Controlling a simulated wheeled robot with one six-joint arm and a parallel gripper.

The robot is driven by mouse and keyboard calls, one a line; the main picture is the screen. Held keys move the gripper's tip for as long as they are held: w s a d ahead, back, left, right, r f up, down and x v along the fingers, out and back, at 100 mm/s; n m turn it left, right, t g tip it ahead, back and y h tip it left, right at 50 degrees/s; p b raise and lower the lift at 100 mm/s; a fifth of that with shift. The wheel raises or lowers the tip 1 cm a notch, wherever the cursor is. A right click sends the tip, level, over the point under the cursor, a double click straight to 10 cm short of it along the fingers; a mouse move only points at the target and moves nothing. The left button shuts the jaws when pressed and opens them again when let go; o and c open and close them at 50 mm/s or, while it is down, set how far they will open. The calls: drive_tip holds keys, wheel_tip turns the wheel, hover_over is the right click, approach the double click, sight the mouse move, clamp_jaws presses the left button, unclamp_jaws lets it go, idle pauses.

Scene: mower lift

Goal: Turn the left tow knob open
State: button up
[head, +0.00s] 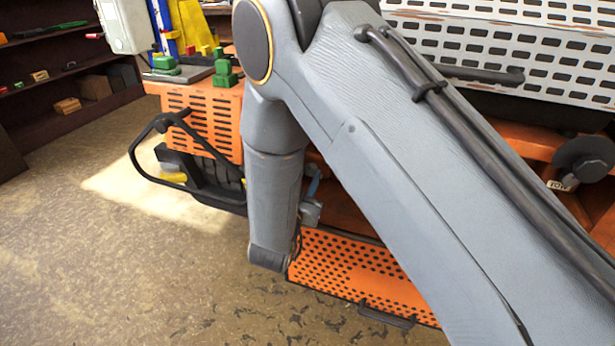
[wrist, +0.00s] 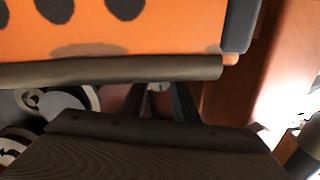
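A dark round knob (head: 585,160) beside a small "TOW" label (head: 560,186) shows at the right edge of the head view. It is well away from the end of my arm. I cannot make out a second tow knob in either view; my grey arm covers the middle of the machine. In the wrist view, two dark slanted bars, seemingly the fingers of my gripper (wrist: 158,102), run forward from a ribbed dark body. A gap shows between them. Their tips pass behind a dark bar, so I cannot tell whether they hold anything.
The orange mower (head: 203,124) fills the middle and right. A black handle loop (head: 150,150) juts out left, and a perforated orange panel (head: 350,270) lies low. In the wrist view, an orange holed panel (wrist: 170,25) and the dark bar (wrist: 110,71) are close. Floor (head: 130,270) is clear at left.

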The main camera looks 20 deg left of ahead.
drive_tip(key=shift+n+p, duration=0.35)
drive_tip(key=shift+n, duration=0.05)
drive_tip(key=shift+c, duration=0.3)
drive_tip(key=n+p, duration=0.1)
drive_tip(key=n, duration=0.1)
drive_tip(key=n+p, duration=0.1)
drive_tip(key=shift+r+n+p, duration=0.2)
drive_tip(key=shift+n+p, duration=0.1)
drive_tip(key=shift+n, duration=0.1)
drive_tip(key=n+p, duration=0.1)
drive_tip(key=n, duration=0.2)
drive_tip(key=n+p, duration=0.2)
drive_tip(key=n, duration=0.1)
drive_tip(key=shift+g+h, duration=0.3)
drive_tip(key=shift+g, duration=0.1)
drive_tip(key=n+p, duration=0.1)
drive_tip(key=n, duration=0.2)
drive_tip(key=shift+p, duration=0.35)
drive_tip(key=shift+n+h+p, duration=0.3)
drive_tip(key=shift+n+p, duration=0.2)
drive_tip(key=shift+n, duration=1.2)
drive_tip(key=shift+a, duration=0.1)
drive_tip(key=o, duration=0.8)
